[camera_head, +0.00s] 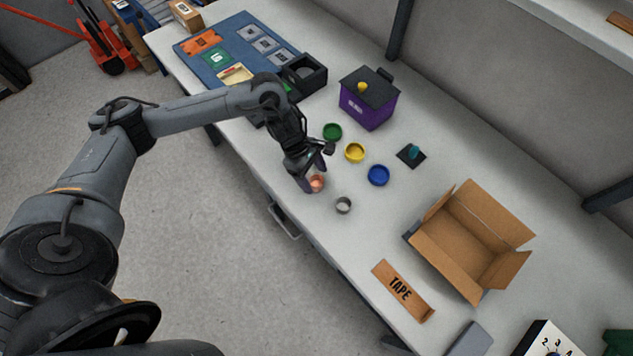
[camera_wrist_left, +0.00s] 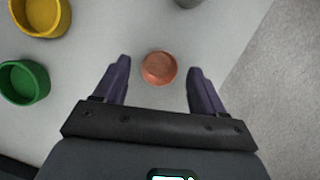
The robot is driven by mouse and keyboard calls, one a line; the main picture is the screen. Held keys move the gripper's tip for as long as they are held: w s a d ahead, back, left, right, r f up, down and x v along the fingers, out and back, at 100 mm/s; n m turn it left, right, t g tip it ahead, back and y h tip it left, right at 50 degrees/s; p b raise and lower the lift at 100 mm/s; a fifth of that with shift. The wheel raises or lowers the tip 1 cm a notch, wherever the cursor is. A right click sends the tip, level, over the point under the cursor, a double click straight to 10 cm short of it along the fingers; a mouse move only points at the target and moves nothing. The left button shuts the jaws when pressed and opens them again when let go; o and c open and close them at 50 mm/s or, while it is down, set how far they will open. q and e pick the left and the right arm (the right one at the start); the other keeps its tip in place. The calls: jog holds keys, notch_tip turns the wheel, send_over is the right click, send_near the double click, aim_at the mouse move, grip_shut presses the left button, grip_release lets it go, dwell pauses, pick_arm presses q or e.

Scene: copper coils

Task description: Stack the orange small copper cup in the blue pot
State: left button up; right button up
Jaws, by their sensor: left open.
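The small orange copper cup (camera_head: 317,184) stands near the front edge of the table. In the left wrist view the cup (camera_wrist_left: 159,68) lies between and just beyond my open fingertips. My left gripper (camera_head: 313,174) is open and empty, pointing down close over the cup; its purple fingers also show in the left wrist view (camera_wrist_left: 159,80). The cup is partly hidden by the gripper in the head view. The blue pot (camera_head: 378,175) stands to the right of the gripper, with its open top up. My right gripper is not in view.
Near the blue pot stand a yellow pot (camera_head: 355,153), a green pot (camera_head: 332,132) and a small grey cup (camera_head: 344,205). An open cardboard box (camera_head: 470,240) is at the right. A purple bin (camera_head: 368,105) stands behind. The table between the cup and the blue pot is clear.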

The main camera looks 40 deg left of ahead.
pick_arm(q)
jog(key=shift+d+f, duration=0.25)
jog(key=shift+f, duration=0.3)
jog(key=c, duration=1.2)
jog(key=shift+r, duration=0.15)
